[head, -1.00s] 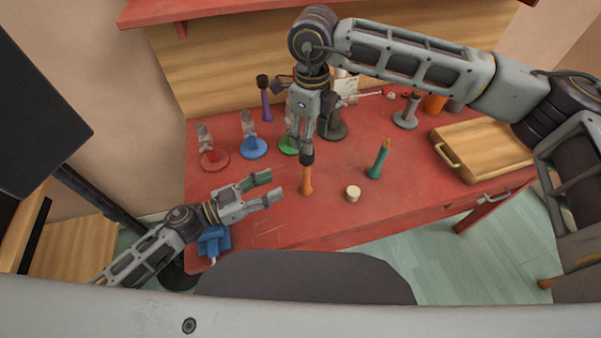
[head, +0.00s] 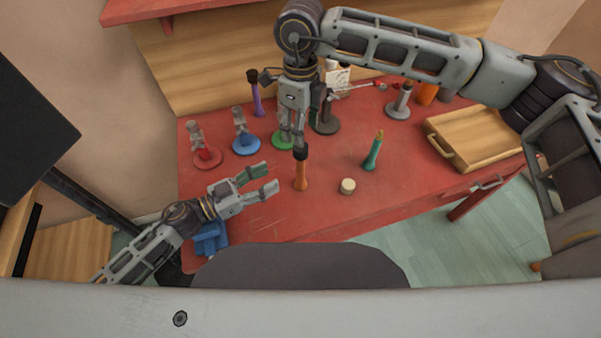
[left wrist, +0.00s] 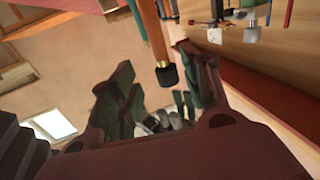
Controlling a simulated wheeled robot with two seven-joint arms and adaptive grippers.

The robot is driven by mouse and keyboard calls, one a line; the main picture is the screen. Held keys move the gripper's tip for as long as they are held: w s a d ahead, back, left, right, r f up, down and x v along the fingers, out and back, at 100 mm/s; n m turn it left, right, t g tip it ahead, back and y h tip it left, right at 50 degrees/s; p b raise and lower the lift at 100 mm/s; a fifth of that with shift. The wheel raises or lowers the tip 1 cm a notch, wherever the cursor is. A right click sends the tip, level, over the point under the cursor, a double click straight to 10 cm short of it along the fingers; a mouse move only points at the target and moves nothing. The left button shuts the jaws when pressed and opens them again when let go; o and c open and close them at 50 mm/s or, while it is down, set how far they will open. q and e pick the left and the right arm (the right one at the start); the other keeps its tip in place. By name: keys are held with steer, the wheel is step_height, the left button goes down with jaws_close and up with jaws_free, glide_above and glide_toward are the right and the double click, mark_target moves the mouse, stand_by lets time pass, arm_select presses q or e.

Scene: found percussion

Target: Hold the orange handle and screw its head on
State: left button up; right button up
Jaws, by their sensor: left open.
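The orange handle (head: 301,180) stands upright near the front middle of the table, with a black head (head: 300,152) on its top end. The left wrist view also shows the handle (left wrist: 151,30) and the head (left wrist: 166,75), upside down. My left gripper (head: 267,179) is open and empty, low over the table to the left of the handle, its jaws facing it. My right gripper (head: 291,145) points down close above and behind the head; its fingers look apart. Whether a finger touches the head is unclear.
A teal handle (head: 373,152) and a cream knob (head: 348,186) stand to the right. A blue object (head: 210,240) lies beneath my left arm.

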mark_target(299, 162)
arm_select(q)
steer(key=shift+x, duration=5.55)
jaws_close()
